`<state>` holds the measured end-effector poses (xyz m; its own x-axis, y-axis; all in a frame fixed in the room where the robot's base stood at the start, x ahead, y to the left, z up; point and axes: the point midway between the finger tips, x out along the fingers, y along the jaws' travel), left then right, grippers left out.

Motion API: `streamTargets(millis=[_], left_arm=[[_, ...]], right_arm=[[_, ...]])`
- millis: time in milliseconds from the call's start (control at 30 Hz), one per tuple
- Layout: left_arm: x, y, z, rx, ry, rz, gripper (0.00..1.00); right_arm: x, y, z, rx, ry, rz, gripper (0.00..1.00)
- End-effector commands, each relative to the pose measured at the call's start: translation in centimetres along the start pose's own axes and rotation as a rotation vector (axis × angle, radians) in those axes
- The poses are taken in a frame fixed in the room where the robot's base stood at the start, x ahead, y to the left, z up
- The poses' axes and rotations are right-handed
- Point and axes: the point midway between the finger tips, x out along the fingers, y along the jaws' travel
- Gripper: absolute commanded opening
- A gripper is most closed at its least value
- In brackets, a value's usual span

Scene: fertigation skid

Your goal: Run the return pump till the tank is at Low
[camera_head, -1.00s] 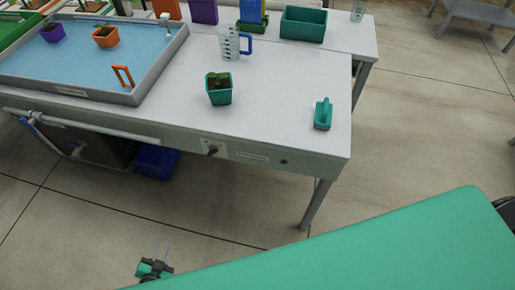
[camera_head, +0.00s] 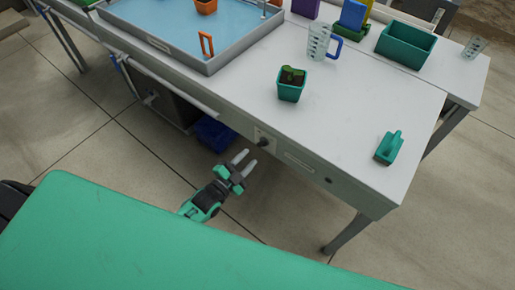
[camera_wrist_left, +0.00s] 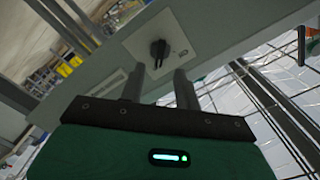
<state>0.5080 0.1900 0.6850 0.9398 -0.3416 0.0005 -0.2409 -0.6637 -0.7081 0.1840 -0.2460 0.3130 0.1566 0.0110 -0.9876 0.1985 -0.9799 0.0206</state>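The pump switch is a black rotary knob (camera_head: 263,142) on a pale plate on the bench's front panel. In the left wrist view the knob (camera_wrist_left: 158,50) is just beyond my fingertips, with a small mark on the plate beside it. My left gripper (camera_head: 249,161) is open and empty, its two fingers pointing at the knob; it also shows in the left wrist view (camera_wrist_left: 160,82). The fingers look apart from the knob. The tank is the grey-rimmed tray (camera_head: 212,66) of blue water on the bench; I cannot read a level mark. My right gripper is out of view.
A green pot with a seedling (camera_head: 290,88), a clear jug with a blue handle (camera_head: 319,43) and a green-handled block (camera_head: 389,148) stand on the bench (camera_head: 345,100). A blue bin (camera_head: 214,134) sits under it. Open floor lies in front.

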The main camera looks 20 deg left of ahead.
Motion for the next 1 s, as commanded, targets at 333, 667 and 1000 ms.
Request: streamTargets(millis=[333, 667, 1000], left_arm=[[5.0, 0.0, 0.0, -0.001, 0.000, 0.000, 0.33], [5.8, 0.0, 0.0, -0.001, -0.001, 0.000, 0.33], [5.7, 0.0, 0.0, -0.001, -0.001, 0.000, 0.00]], right_arm=[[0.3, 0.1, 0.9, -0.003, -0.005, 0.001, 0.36], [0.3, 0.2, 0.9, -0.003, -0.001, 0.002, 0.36], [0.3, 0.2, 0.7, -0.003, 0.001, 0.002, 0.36]])
